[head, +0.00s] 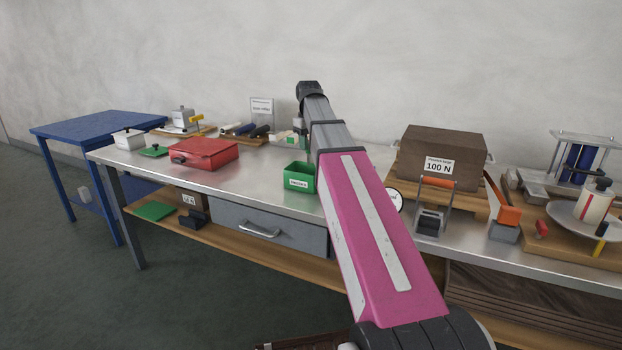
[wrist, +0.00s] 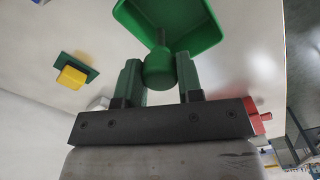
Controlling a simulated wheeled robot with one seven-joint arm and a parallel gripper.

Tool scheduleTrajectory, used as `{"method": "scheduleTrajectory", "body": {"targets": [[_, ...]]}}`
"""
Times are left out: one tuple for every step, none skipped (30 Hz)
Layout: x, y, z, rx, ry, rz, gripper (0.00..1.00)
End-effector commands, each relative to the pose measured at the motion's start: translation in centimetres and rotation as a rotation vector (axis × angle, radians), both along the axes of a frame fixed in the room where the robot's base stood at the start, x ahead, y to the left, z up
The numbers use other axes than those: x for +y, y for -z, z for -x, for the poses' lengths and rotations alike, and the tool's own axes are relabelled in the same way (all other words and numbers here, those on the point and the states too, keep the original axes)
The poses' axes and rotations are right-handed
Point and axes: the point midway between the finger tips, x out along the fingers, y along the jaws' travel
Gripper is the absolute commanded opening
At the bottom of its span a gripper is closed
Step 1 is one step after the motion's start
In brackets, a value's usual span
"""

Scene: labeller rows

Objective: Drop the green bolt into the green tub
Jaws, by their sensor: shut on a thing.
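The green tub (head: 298,183) stands on the metal bench, open side up, with a white label on its front. It also shows at the top of the wrist view (wrist: 202,40). My gripper (wrist: 159,62) is shut on the green bolt (wrist: 158,72), whose wide head sits between the two fingers. The bolt's darker shank points away from the gripper and overlaps the tub's opening in the wrist view. I cannot tell the height of the bolt over the tub.
A red box (head: 205,153) stands left of the tub. A brown 100 N block (head: 440,160) and orange-handled tools (head: 436,205) stand to the right. Bottles and a sign (head: 262,108) are behind. A blue table (head: 95,127) is far left. Bare bench top lies around the tub.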

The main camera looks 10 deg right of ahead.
Motion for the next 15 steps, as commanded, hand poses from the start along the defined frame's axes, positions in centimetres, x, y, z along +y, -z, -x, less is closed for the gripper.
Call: {"method": "scheduleTrajectory", "body": {"targets": [[0.0, 0.2, 0.0, 0.0, -0.001, 0.0, 0.05], [0.0, 0.3, 0.0, 0.0, -0.001, 0.0, 0.05], [0.0, 0.6, 0.0, 0.0, 0.0, 0.0, 0.05], [0.0, 0.8, 0.0, 0.0, 0.0, 0.0, 0.05], [0.0, 1.0, 0.1, 0.0, 0.0, 0.0, 0.05], [0.0, 1.3, 0.1, 0.001, 0.0, 0.0, 0.05], [0.0, 1.6, 0.1, 0.001, 0.0, -0.001, 0.05], [0.0, 1.9, 0.1, 0.002, 0.0, 0.0, 0.05], [0.0, 2.3, 0.1, 0.002, 0.0, 0.0, 0.05], [0.0, 2.6, 0.1, 0.002, 0.0, 0.0, 0.05], [0.0, 2.9, 0.1, 0.001, 0.0, -0.001, 0.05], [0.0, 3.4, 0.1, 0.001, 0.0, 0.0, 0.05], [0.0, 3.8, 0.1, 0.001, 0.0, 0.0, 0.05], [0.0, 4.1, 0.1, 0.001, 0.0, -0.001, 0.05], [0.0, 4.5, 0.1, 0.002, 0.001, 0.0, 0.05]]}}
